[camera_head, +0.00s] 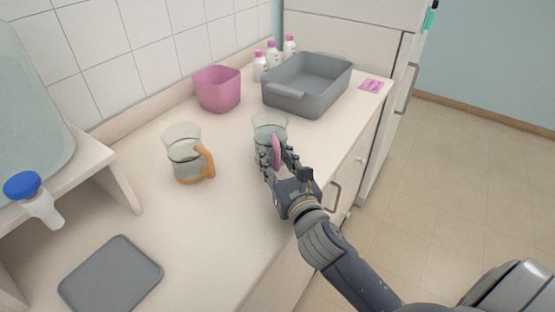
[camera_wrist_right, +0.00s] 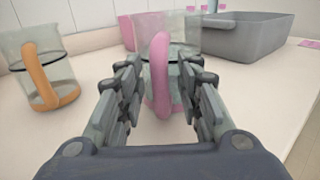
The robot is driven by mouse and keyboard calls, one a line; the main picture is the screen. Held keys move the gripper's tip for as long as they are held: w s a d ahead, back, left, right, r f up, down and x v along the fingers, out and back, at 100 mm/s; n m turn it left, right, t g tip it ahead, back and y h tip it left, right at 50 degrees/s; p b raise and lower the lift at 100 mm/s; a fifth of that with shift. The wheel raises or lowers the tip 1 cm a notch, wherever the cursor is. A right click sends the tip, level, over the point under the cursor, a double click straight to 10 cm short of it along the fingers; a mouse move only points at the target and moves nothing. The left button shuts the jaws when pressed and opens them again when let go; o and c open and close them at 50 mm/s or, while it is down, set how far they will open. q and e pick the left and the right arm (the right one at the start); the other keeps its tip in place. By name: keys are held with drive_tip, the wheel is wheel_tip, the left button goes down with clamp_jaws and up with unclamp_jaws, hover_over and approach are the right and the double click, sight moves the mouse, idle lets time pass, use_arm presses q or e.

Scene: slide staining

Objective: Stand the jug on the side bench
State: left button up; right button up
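A clear jug with a pink handle (camera_head: 268,128) stands upright on the bench top. In the right wrist view its pink handle (camera_wrist_right: 161,75) faces me. A second clear jug with an orange handle (camera_head: 184,150) stands to its left; it also shows in the right wrist view (camera_wrist_right: 22,62). My right gripper (camera_head: 279,163) is at the pink-handled jug. Its two fingers are spread, one on each side of the pink handle, with gaps visible in the wrist view. The fingers hide part of the jug. My left gripper is not in view.
A pink bin (camera_head: 217,90), a grey basin (camera_head: 308,88), several pink-capped bottles (camera_head: 273,55) and a pink packet (camera_head: 371,85) stand or lie behind. A grey mat (camera_head: 110,276) lies front left. A large container with a blue-knobbed tap (camera_head: 24,187) is on a raised shelf at left.

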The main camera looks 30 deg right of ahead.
drive_tip(key=shift+r, duration=0.2)
drive_tip(key=shift+s+f, duration=0.15)
drive_tip(key=shift+s, duration=0.25)
drive_tip(key=s, duration=0.2)
drive_tip(key=s+b, duration=0.1)
drive_tip(key=s, duration=0.2)
drive_tip(key=s+a, duration=0.1)
drive_tip(key=s, duration=0.2)
drive_tip(key=shift+s, duration=0.2)
drive_tip(key=shift+s+p, duration=0.35)
drive_tip(key=shift+s, duration=0.1)
drive_tip(key=shift+s+a+p, duration=0.2)
drive_tip(key=shift+s+p, duration=0.2)
drive_tip(key=shift+s, duration=0.55)
